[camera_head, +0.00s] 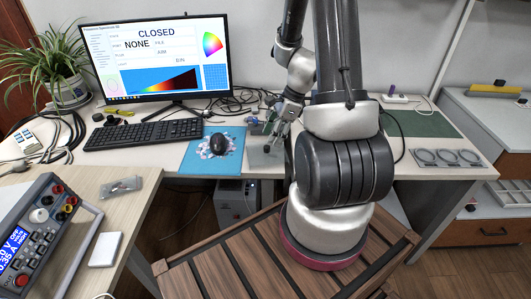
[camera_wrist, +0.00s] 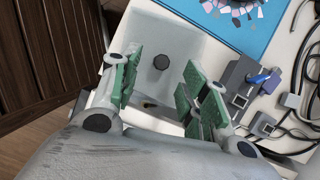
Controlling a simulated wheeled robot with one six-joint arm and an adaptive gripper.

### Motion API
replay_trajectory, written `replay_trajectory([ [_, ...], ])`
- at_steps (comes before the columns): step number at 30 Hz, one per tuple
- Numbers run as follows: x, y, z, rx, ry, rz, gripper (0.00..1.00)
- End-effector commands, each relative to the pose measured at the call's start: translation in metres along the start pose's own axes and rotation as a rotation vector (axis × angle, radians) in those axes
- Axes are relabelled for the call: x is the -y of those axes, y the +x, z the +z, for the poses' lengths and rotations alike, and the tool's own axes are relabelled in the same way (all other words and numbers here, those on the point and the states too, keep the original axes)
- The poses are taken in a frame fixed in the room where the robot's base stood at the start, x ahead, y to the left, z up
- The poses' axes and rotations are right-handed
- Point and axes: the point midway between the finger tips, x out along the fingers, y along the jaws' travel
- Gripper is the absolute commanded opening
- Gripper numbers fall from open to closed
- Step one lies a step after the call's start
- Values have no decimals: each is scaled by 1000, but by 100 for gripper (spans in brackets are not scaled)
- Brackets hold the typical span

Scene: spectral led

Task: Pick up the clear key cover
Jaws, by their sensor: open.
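The clear key cover (camera_wrist: 172,38) is a see-through, box-like piece with a black round knob or key showing near its middle in the wrist view. In the head view the clear key cover (camera_head: 262,157) sits near the front edge of the desk, right of the blue mouse mat. My gripper (camera_wrist: 162,88) is open, with green-padded fingers on either side of the cover's near part. Nothing is held between them. In the head view my gripper (camera_head: 277,130) is over the desk just above the cover, and partly hides it.
A grey connector box (camera_wrist: 243,80) and cables lie close to the right finger in the wrist view. A monitor (camera_head: 160,58) and keyboard (camera_head: 143,134) stand further left.

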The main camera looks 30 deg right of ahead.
Motion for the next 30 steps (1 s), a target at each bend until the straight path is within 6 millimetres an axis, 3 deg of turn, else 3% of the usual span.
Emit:
replay_trajectory([
  [9, 2, 45, 4, 0, -3, 3, 45],
  [17, 3, 47, 4, -1, -5, 1, 45],
  [24, 3, 47, 4, -1, -5, 1, 3],
  [30, 3, 47, 4, 0, -5, 1, 0],
])
